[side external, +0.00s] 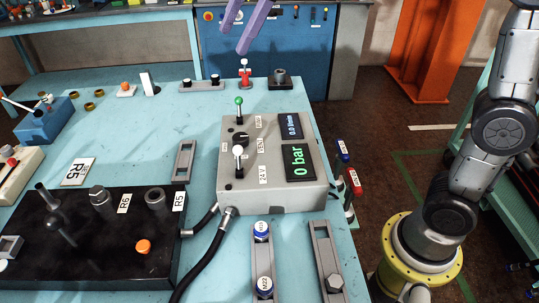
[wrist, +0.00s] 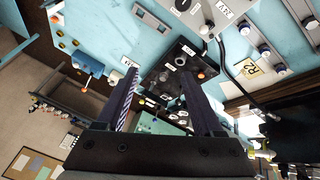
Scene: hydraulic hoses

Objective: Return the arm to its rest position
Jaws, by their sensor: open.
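My gripper (side external: 234,41) is at the top of the side external view. Its two purple fingers are apart with nothing between them, above the back edge of the blue table (side external: 205,118). In the wrist view the fingers of my gripper (wrist: 160,62) also stand apart and empty. The rest of the gripper is cut off by the top of the side external view. A grey control box (side external: 270,195) with a green-knobbed lever, a white-knobbed lever and a display reading 0 bar stands below and in front of it.
A small red fitting (side external: 244,77) stands close below the fingers. A black plate (side external: 70,245) with ports R5 and R6 lies at the left. Dark hoses (side external: 205,255) run from the box. An orange post (side external: 432,45) stands behind, with open floor before it.

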